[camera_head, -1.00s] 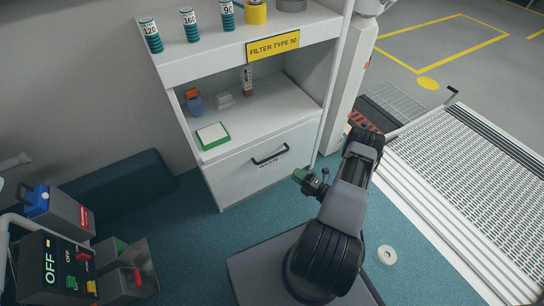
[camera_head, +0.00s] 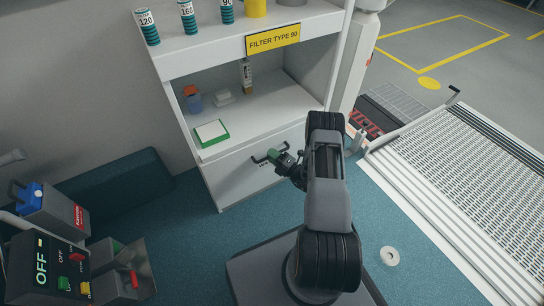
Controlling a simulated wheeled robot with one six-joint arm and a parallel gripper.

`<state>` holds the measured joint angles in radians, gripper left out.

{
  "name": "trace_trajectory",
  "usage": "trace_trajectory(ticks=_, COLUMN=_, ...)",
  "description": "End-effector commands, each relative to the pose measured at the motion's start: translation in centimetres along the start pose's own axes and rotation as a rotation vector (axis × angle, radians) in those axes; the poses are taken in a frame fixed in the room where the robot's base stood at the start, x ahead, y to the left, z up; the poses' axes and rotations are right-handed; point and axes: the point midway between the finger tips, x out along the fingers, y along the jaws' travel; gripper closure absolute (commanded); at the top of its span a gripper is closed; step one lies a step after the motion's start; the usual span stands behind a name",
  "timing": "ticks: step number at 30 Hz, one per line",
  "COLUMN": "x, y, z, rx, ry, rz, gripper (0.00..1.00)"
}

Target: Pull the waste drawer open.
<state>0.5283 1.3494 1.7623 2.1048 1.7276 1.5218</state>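The waste drawer (camera_head: 233,180) is the white front at the bottom of the white cabinet. It looks shut, flush with the cabinet. Its dark bar handle (camera_head: 260,158) shows at its left end; my gripper hides the rest, and the label below is mostly covered. My arm covers the right side of the drawer.
Above the drawer, an open shelf holds a green-edged white pad (camera_head: 211,132), a blue bottle with an orange cap (camera_head: 193,99) and a small vial (camera_head: 246,76). A control box (camera_head: 52,267) stands at lower left. A white ring (camera_head: 389,256) lies on the blue floor. The ramp (camera_head: 455,180) is at right.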

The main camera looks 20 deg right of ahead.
Motion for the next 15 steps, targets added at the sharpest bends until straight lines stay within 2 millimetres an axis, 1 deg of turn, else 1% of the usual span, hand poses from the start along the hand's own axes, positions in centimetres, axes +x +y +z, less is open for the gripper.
trace_trajectory(ticks=10, x=0.23, y=0.04, z=0.01, rx=0.0, ry=0.0, rz=0.0, gripper=0.76)
trace_trajectory(ticks=15, x=0.22, y=0.03, z=0.01, rx=0.0, ry=0.0, rz=0.0, gripper=0.93)
